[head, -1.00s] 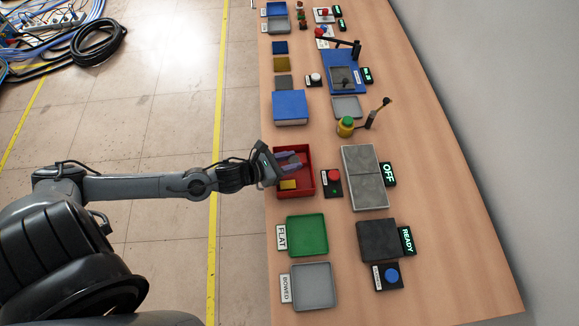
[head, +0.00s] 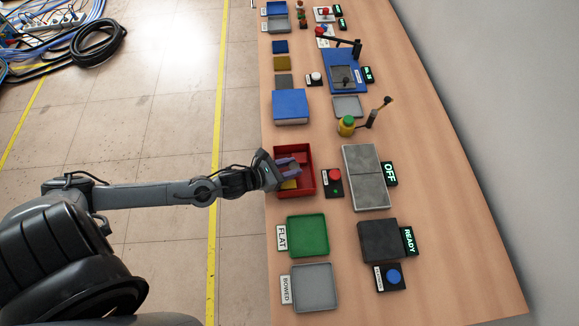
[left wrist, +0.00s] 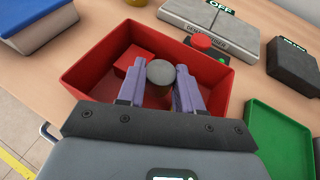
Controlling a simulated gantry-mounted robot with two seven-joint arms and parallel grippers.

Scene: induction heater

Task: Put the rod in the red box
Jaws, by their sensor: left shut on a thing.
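The red box (head: 307,192) is an open tray at the table's left edge, and it fills the middle of the left wrist view (left wrist: 90,72). My left gripper (head: 289,167) reaches over it from the left, its purple fingers inside the box's outline. In the left wrist view the fingers (left wrist: 160,88) are shut on the rod (left wrist: 160,71), whose grey round end shows between the tips. The rest of the rod is hidden, and I cannot tell whether it touches the box floor. My right gripper is out of view.
A red block (left wrist: 133,66) and a yellow block (head: 288,184) lie in the box. A red button (head: 334,176) stands just right of it.

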